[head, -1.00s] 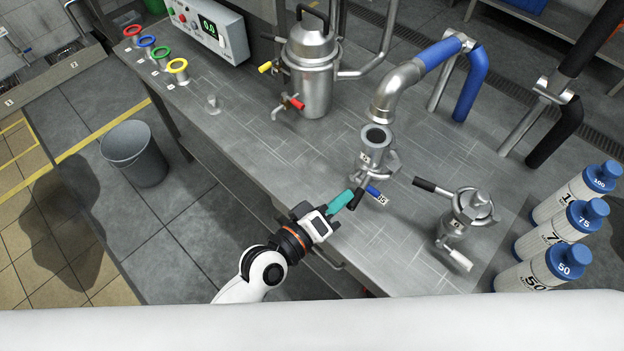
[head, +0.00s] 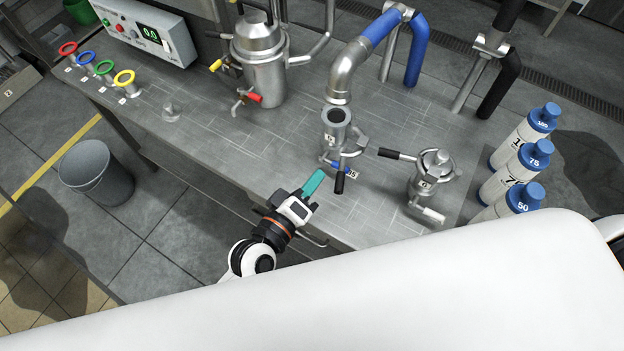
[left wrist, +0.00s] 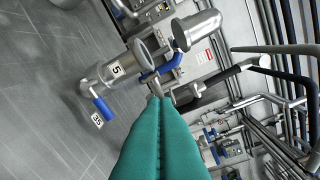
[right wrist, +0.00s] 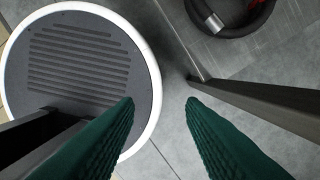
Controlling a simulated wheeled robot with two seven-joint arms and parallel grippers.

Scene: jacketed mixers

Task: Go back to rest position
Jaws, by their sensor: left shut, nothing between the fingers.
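My left gripper (head: 313,184) has teal fingers and sits above the front edge of the steel table (head: 240,150), short of the valve (head: 337,128) with the blue handle. In the left wrist view its fingers (left wrist: 160,105) are pressed together with nothing between them, and the valve (left wrist: 115,70) tagged 5 is ahead to the left. My right gripper is out of the head view. In the right wrist view its green fingers (right wrist: 160,105) are wide apart and empty above the floor.
A jacketed vessel (head: 258,60), a second valve (head: 433,175), a control box (head: 145,30) and coloured rings (head: 124,78) are on the table. Blue-capped bottles (head: 520,170) stand at the right. A grey bin (head: 97,175) is on the floor at the left.

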